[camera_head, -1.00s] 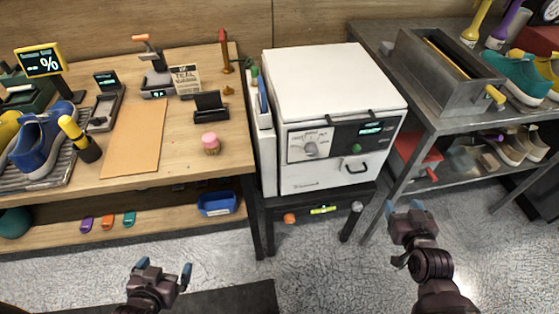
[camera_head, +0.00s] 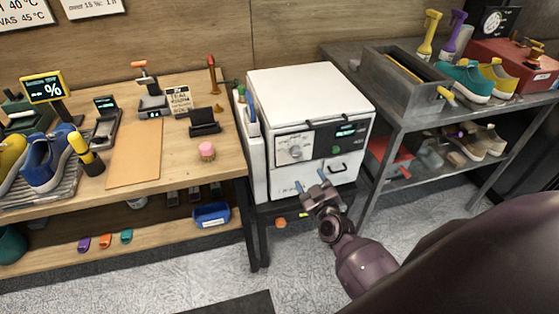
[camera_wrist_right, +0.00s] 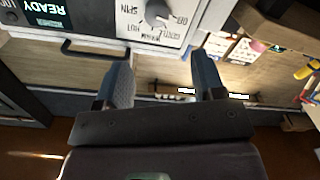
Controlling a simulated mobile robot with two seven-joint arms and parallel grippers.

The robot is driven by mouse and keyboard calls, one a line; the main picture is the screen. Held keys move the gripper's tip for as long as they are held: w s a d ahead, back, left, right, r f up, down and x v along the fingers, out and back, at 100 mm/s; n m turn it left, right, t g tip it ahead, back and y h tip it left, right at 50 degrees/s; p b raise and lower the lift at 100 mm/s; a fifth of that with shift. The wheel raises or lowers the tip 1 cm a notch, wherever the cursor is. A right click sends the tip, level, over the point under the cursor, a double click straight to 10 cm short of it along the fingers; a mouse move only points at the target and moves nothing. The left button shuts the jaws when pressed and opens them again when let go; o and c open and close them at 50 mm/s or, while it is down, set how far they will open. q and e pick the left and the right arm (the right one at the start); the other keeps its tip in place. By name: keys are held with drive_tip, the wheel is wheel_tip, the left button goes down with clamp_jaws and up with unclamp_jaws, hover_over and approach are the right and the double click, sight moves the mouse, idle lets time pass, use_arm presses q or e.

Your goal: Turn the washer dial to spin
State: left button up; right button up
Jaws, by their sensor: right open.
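The white washer (camera_head: 308,90) stands right of the wooden bench. Its grey dial (camera_head: 296,152) is on a white panel at the left of its front. The dial also shows at the top edge of the right wrist view (camera_wrist_right: 156,12), upside down among printed labels including SPIN and HOT. I cannot tell clearly which label it points to. My right gripper (camera_head: 310,181) is open and empty, in front of and below the dial, apart from it. Its two fingers also show spread in the right wrist view (camera_wrist_right: 161,58). My left gripper is out of view.
The washer's front has a lit display (camera_head: 345,130), a green button (camera_head: 336,149) and a door handle (camera_head: 337,167). A wooden bench (camera_head: 225,158) with tools and shoes is at the left. A metal rack (camera_head: 420,122) with a bin and shoes stands close at the right.

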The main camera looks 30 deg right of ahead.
sight(297, 155)
drive_tip(key=shift+n, duration=0.3)
drive_tip(key=w, duration=0.3)
drive_tip(key=w+d, duration=0.1)
drive_tip(key=w, duration=0.2)
drive_tip(key=w+d+b, duration=0.1)
drive_tip(key=w, duration=0.2)
drive_tip(key=shift+w+d+f, duration=0.1)
drive_tip(key=shift+w+d, duration=0.25)
drive_tip(key=shift+w, duration=0.45)
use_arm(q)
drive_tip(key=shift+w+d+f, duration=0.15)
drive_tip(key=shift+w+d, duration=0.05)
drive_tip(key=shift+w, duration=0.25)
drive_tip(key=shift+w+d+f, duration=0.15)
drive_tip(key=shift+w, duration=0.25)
use_arm(e)
drive_tip(key=shift+w, duration=0.1)
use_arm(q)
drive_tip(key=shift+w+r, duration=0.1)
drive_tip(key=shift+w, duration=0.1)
use_arm(e)
drive_tip(key=c, duration=0.9)
